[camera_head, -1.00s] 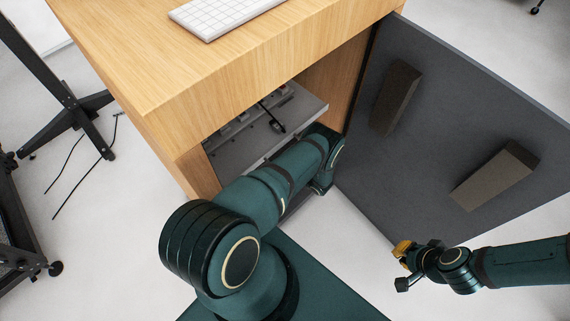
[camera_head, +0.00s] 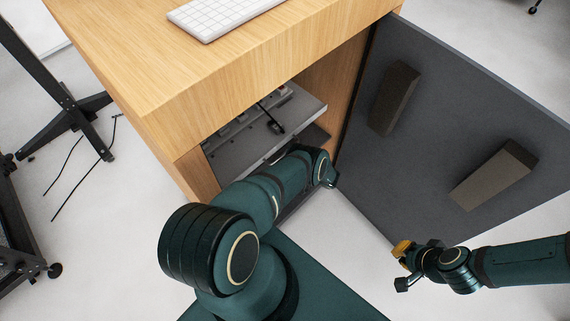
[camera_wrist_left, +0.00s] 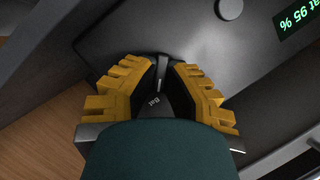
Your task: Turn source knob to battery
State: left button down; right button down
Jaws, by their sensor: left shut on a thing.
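In the left wrist view, the yellow fingers of my left gripper (camera_wrist_left: 160,88) are shut on the source knob (camera_wrist_left: 162,66), a small dark knob with a lighter grey bar on top. The label "Bat" shows on the dark surface between the fingers. Much of the knob is hidden by the fingers and wrist, so its exact setting cannot be told. In the head view my left arm reaches into the open cabinet, and its gripper is hidden there. My right gripper (camera_head: 403,266) is open and empty in front of the cabinet door.
A display reading "at 95 %" (camera_wrist_left: 298,22) and a round button (camera_wrist_left: 229,8) are on the grey panel. The wooden cabinet (camera_head: 120,70) carries a keyboard (camera_head: 222,14). Its grey door (camera_head: 440,110) stands open at right, with two dark blocks. A shelf (camera_head: 240,150) lies above my left arm.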

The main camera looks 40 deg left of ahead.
pick_arm(q)
jog(key=shift+a, duration=0.1)
dwell(0.4)
jog(key=c, duration=1)
grip_release()
jog(key=v, duration=1.2)
jog(key=shift+w, duration=0.1)
